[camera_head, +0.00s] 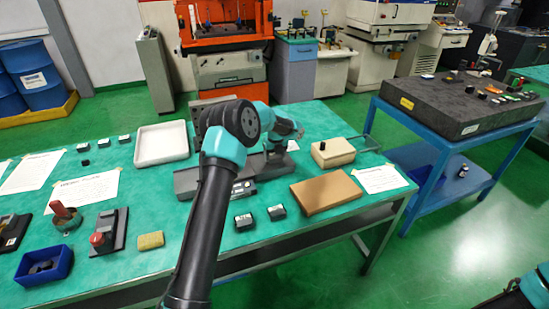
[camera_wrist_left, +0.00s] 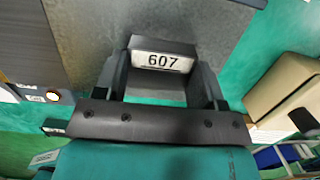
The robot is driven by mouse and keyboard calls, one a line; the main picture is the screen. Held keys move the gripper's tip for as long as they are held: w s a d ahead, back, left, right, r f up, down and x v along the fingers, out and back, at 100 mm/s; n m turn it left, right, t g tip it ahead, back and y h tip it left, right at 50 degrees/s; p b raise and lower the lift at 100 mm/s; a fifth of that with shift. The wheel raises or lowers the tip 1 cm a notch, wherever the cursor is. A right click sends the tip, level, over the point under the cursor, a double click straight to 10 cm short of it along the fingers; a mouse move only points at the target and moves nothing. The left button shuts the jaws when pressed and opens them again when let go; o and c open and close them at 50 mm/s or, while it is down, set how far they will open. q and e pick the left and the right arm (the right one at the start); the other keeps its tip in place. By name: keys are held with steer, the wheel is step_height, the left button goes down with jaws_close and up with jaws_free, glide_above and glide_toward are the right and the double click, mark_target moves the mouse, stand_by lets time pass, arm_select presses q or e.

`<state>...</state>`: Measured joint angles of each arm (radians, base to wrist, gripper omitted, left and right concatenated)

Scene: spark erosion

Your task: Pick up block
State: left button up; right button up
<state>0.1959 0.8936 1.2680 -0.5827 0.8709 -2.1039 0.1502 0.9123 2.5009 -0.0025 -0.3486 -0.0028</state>
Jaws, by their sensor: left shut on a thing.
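In the left wrist view my left gripper (camera_wrist_left: 160,82) is shut on a small dark block (camera_wrist_left: 163,46) with a white label reading 607. The block sits between the two fingertips, in front of a grey metal surface (camera_wrist_left: 90,35). I cannot tell whether it touches that surface. In the head view my left arm reaches over the table, and its gripper and the held block are hidden or unclear. Other small labelled blocks stand on the green table, two near the front (camera_head: 244,221) (camera_head: 276,211) and several at the back left (camera_head: 103,142). My right gripper is out of view.
A white tray (camera_head: 161,154) lies left of my arm. A brown board (camera_head: 326,196) and a beige box (camera_head: 333,153) lie to its right. A blue bin (camera_head: 45,268) and a red-topped tool (camera_head: 103,236) stand at front left. A blue stand (camera_head: 424,175) carries a dark slab (camera_head: 455,107).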

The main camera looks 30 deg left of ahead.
mark_target(274, 155)
arm_select(q)
steer(key=shift+r, duration=0.15)
steer(key=shift+r, duration=1.55)
steer(key=shift+s+d+r, duration=0.1)
steer(key=shift+s+r, duration=0.05)
steer(key=s+d+r, duration=0.1)
steer(key=s+d, duration=0.7)
steer(key=s, duration=0.5)
steer(key=shift+s+r, duration=0.15)
